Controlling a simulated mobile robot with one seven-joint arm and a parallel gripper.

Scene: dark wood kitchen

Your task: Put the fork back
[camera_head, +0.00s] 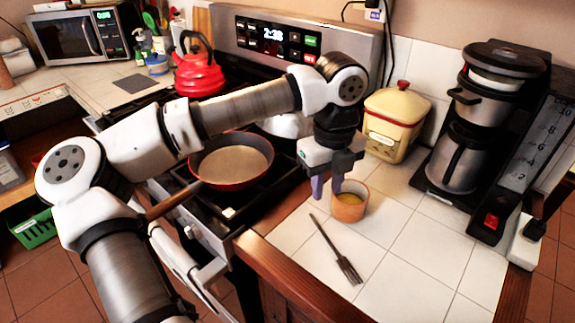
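A dark fork (335,248) lies flat on the white tiled counter (393,277). Its handle points up and left, and its broad tined head is toward the front right. My gripper (327,188) points down above the counter's left part, behind the fork's handle end and apart from it. Its two fingers are spread with nothing seen between them. A small orange-brown cup (348,212) stands just right of the fingers and behind the fork, with something yellowish inside.
A coffee maker (470,125) stands at the right, and a cream canister (395,110) at the back. Left of the counter is a stove with a red-rimmed pan (232,162) and a red kettle (200,72). The tiles right of the fork are clear.

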